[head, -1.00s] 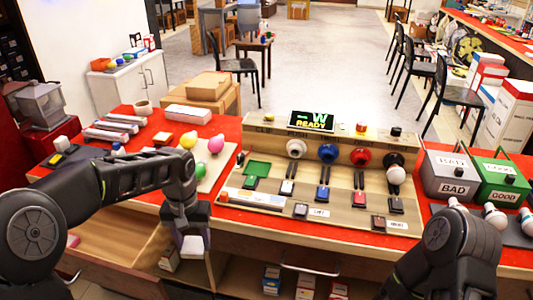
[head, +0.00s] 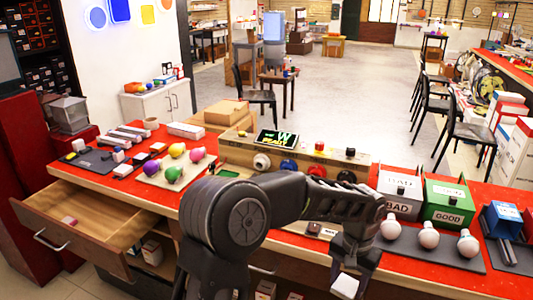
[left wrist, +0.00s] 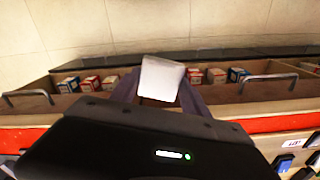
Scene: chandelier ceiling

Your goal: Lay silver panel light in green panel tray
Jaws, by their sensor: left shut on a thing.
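My left gripper (head: 352,270) hangs in front of the workbench at the lower right of the head view, shut on a small pale square panel light (head: 345,286). In the left wrist view the panel light (left wrist: 160,79) sticks out tilted between the fingers and looks whitish silver. My left arm hides much of the console. My right gripper is not in view.
An open drawer (head: 90,222) juts out at the left. The BAD bin (head: 398,194) and GOOD bin (head: 447,203) stand at the right, behind several bulbs on a dark mat. Colored bulbs (head: 174,173) stand left of the console. Boxes (left wrist: 92,84) sit below the red bench edge.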

